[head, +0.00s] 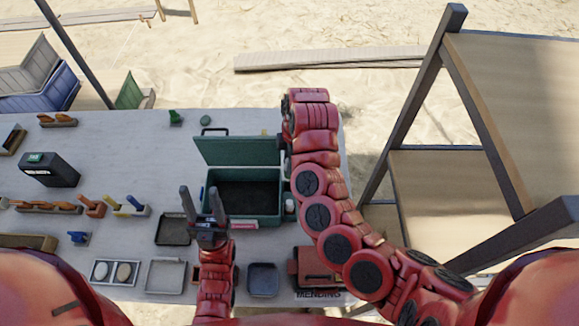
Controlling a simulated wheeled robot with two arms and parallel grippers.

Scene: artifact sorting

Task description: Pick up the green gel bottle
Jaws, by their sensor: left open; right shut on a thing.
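I cannot make out a green gel bottle for certain. A small green item (176,118) stands near the back edge of the table, too small to identify. My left gripper (202,192) is open and empty, its two dark fingers pointing up at the left front corner of the green case. My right arm reaches over the table on the right side of the case. Its fingertips, and anything between them, are hidden by the arm itself. A small white bottle (290,203) stands between the case and my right arm.
The open green case (243,221) has a raised lid (238,151) and dark inside. Dark trays (173,230) (263,280), a pale tray (165,277) and a black box (49,171) share the table (130,160). A wooden shelf frame (400,120) stands at the right.

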